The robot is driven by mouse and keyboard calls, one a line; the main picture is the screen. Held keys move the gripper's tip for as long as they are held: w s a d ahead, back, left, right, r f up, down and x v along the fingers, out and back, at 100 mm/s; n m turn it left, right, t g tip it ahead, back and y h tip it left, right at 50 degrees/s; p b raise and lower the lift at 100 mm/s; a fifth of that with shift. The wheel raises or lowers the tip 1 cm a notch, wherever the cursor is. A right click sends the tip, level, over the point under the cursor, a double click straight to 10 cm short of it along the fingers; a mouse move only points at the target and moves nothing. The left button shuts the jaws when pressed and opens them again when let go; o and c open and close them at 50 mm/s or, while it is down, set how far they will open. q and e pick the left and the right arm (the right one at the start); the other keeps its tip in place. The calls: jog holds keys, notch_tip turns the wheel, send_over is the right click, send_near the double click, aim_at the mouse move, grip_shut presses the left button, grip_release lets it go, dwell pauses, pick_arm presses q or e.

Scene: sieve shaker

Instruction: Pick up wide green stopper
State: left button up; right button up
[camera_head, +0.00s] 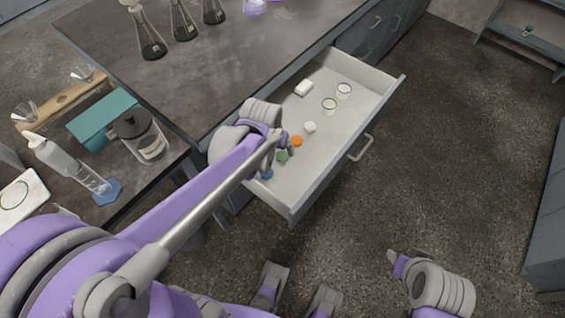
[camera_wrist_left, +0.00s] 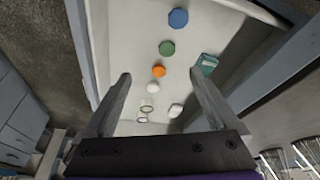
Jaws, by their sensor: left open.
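The wide green stopper (camera_head: 282,156) lies in the open drawer between a blue stopper (camera_head: 267,174) and an orange stopper (camera_head: 297,141). It also shows in the left wrist view (camera_wrist_left: 166,48), beyond the fingertips and roughly between their lines. My left gripper (camera_wrist_left: 160,75) is open and empty above the drawer, its fingers pointing toward the row of stoppers. In the head view my left gripper (camera_head: 285,143) partly covers the drawer's near left side. My right gripper (camera_head: 396,259) is at the lower right, away from the drawer; its jaw opening is unclear.
The drawer (camera_head: 346,131) also holds a white stopper (camera_head: 310,127), two ring-topped round pieces (camera_head: 329,105) and a white block (camera_head: 304,88). A teal item (camera_wrist_left: 207,63) lies beside the stoppers. Drawer walls surround the gripper. Flasks (camera_head: 148,40) stand on the bench above.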

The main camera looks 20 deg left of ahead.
pick_arm(q)
jog(key=b, duration=0.3)
send_near(282, 155)
jog(key=shift+w+f+n+g+b, duration=0.2)
jog(key=shift+w+f+b, duration=0.1)
jog(key=shift+f, duration=0.3)
jog(key=shift+w+f+n+g+b, duration=0.1)
jog(key=shift+w+f+g+b, duration=0.15)
jog(key=shift+f, duration=0.3)
jog(key=shift+b+x, duration=0.65)
jog(key=shift+x, duration=2.5)
pick_arm(e)
notch_tip(282, 155, down, 7)
jog(key=shift+f, duration=0.15)
pick_arm(q)
jog(key=shift+c, duration=0.3)
jog(key=c, duration=1.4)
